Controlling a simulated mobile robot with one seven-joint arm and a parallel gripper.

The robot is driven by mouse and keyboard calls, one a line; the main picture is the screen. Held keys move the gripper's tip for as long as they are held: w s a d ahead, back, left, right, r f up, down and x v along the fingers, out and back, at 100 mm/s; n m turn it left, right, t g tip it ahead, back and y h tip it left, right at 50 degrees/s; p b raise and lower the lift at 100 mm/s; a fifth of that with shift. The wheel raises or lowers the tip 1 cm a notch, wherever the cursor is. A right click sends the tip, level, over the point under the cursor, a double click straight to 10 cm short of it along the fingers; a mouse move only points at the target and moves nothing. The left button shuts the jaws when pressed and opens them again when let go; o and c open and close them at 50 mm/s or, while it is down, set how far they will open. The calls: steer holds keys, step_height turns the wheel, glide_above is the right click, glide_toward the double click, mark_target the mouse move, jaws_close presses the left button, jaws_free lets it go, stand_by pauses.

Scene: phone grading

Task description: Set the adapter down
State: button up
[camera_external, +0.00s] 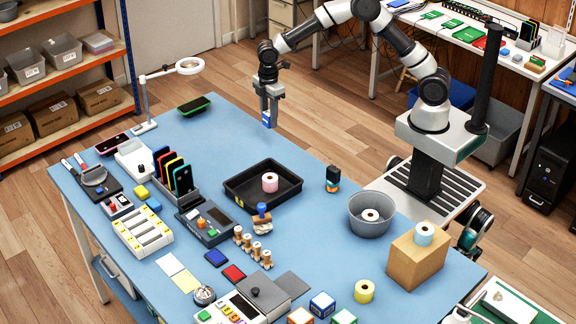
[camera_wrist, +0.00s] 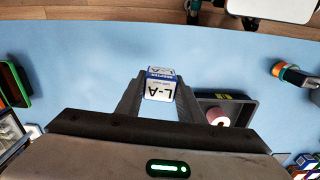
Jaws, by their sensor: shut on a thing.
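The adapter is a small blue and white box marked "L-A" (camera_wrist: 160,86), seen between my fingers in the wrist view. In the external view the adapter (camera_external: 267,119) shows as a blue and white block below my gripper (camera_external: 269,108), near the far edge of the blue table (camera_external: 225,140). My gripper is shut on it and points down. The adapter looks held above the table, with blue surface around it in the wrist view; the exact height is hard to tell.
A black tray (camera_external: 235,204) holding a pink roll (camera_external: 270,182) stands in front. The tabletop between lamp and tray is clear.

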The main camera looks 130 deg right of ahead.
glide_above(241, 133)
steer(key=a, duration=0.1)
steer(key=n, duration=0.1)
steer(key=f, duration=0.6)
steer(key=d+f+b, duration=0.1)
steer(key=f, duration=0.2)
steer(key=shift+s+f, duration=0.15)
steer(key=shift+f, duration=0.2)
steer(key=shift+f, duration=0.2)
steer(key=o, duration=1.1)
steer(key=shift+c, duration=0.2)
step_height(241, 133, up, 12)
steer(key=p, duration=0.1)
steer(key=shift+r, duration=0.2)
